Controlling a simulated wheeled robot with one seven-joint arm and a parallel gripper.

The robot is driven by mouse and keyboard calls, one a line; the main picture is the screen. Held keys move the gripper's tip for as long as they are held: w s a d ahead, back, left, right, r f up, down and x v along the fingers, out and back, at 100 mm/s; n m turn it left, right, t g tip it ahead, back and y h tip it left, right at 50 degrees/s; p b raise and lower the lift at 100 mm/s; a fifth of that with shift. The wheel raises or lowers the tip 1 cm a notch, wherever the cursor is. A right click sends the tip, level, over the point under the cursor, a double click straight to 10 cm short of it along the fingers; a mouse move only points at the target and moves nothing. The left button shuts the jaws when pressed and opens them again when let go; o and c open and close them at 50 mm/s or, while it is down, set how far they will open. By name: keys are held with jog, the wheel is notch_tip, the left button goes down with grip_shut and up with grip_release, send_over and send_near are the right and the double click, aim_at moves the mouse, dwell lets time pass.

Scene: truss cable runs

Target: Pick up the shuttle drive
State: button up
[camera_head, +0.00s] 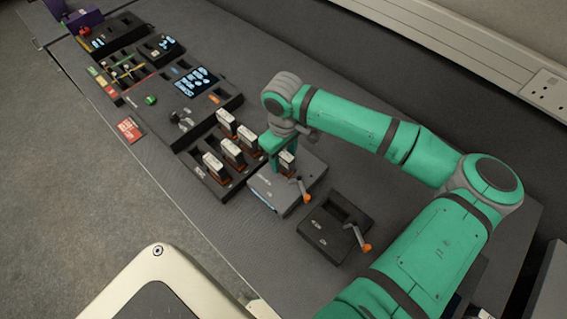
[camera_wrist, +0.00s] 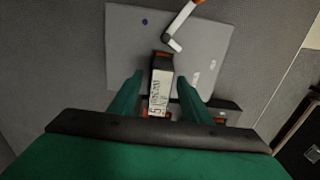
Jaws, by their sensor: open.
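A drive with a dark body and a white printed label (camera_wrist: 160,92) stands upright in a grey box, and I take it as the shuttle drive. In the head view this drive (camera_head: 287,161) shows beside my gripper's fingers. My gripper (camera_wrist: 160,80) is open, with one green finger on each side of the drive. I cannot tell whether the fingers touch it. The grey box (camera_wrist: 127,48) has a crank handle (camera_wrist: 181,26) with an orange knob. The box also shows in the head view (camera_head: 268,193). The drive's lower end is hidden.
Several similar drives (camera_head: 232,152) stand in a dark rack left of the grey box. A dark box with a crank (camera_head: 334,235) stands to its right. Trays with small parts (camera_head: 185,90) fill the bench's far left. The bench's front strip is mostly clear.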

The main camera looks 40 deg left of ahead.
jog(key=shift+f, duration=0.4)
jog(key=shift+c, duration=0.4)
jog(key=c, duration=1)
grip_shut()
jog(key=shift+r, duration=0.2)
